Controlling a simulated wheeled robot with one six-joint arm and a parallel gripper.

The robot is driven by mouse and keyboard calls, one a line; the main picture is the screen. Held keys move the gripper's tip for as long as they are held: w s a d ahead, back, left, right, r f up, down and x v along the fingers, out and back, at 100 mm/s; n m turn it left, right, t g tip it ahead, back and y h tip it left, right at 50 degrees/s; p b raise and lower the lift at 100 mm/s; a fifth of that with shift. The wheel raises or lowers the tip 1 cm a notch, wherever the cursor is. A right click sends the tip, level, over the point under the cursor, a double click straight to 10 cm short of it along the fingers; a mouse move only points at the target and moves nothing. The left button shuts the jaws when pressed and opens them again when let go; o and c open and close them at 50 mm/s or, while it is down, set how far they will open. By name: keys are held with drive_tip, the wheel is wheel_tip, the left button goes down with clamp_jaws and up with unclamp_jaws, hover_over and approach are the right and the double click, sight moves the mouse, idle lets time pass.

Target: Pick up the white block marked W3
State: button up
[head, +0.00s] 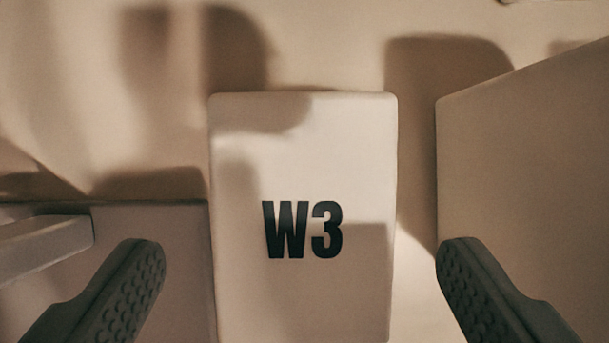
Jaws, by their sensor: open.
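The white block marked W3 (300,160) stands in the middle of the head view, with its dark lettering facing me. Its lower end runs out of the bottom of the picture. My gripper (302,258) is open, with one dark studded finger to the left of the block and one to the right. A gap shows between each finger and the block's sides. I cannot tell whether the fingertips are level with the block in depth.
A pale block-like thing (150,245) is close against the left side of W3, with a light bar (45,245) at the left edge. A large pale slab (535,170) stands at the right, with a narrow gap to W3. The pale surface behind carries shadows.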

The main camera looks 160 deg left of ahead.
sight(304, 245)
drive_tip(key=x, duration=0.3)
drive_tip(key=shift+w+d+f, duration=0.1)
drive_tip(key=shift+w+f, duration=0.05)
drive_tip(key=shift+f, duration=0.2)
drive_tip(key=c, duration=1.3)
drive_tip(key=shift+r, duration=0.15)
